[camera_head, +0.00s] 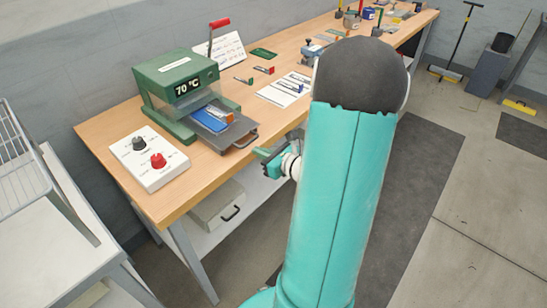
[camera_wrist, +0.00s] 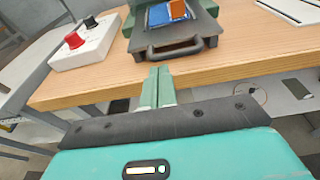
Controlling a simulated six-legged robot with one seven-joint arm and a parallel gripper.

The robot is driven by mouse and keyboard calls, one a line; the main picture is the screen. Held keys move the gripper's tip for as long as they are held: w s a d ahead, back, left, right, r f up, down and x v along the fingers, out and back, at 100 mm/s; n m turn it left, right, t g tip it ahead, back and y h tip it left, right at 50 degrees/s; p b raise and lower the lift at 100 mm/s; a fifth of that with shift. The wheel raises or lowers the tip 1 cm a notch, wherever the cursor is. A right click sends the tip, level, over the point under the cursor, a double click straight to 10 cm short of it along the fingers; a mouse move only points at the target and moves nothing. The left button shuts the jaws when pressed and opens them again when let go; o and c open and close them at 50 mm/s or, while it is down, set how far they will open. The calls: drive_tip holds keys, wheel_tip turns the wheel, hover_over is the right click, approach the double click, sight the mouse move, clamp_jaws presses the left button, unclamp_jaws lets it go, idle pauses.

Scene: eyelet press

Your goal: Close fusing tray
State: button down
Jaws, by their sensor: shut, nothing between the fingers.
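The green fusing press (camera_head: 178,88) with a "70 °C" display stands on the wooden bench. Its dark grey fusing tray (camera_head: 236,134) is pulled out at the front, with the handle (camera_wrist: 175,49) facing me in the wrist view. On the tray lie a blue piece (camera_head: 211,118) and a small orange-brown piece (camera_wrist: 178,9). My gripper (camera_wrist: 158,86) is shut and empty, in front of the bench edge and short of the tray handle, not touching it. In the head view my gripper (camera_head: 268,163) is to the right of and below the tray, partly hidden by my arm.
A white control box (camera_head: 148,158) with a black and a red knob sits left of the press. A white sheet (camera_head: 284,90) and small tools lie to its right. A wire rack (camera_head: 22,170) stands at the far left. Bare bench top (camera_wrist: 95,84) lies before the tray.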

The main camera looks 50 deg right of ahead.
sight(222, 131)
drive_tip(key=shift+x, duration=1.7)
drive_tip(key=x, duration=0.4)
drive_tip(key=r+x, duration=0.1)
drive_tip(key=x, duration=0.3)
drive_tip(key=r+x, duration=0.1)
drive_tip(key=x, duration=0.2)
drive_tip(key=shift+w+r, duration=0.2)
drive_tip(key=shift+w, duration=0.45)
drive_tip(key=shift+r, duration=0.1)
drive_tip(key=shift+w, duration=0.2)
drive_tip(key=shift+s, duration=0.2)
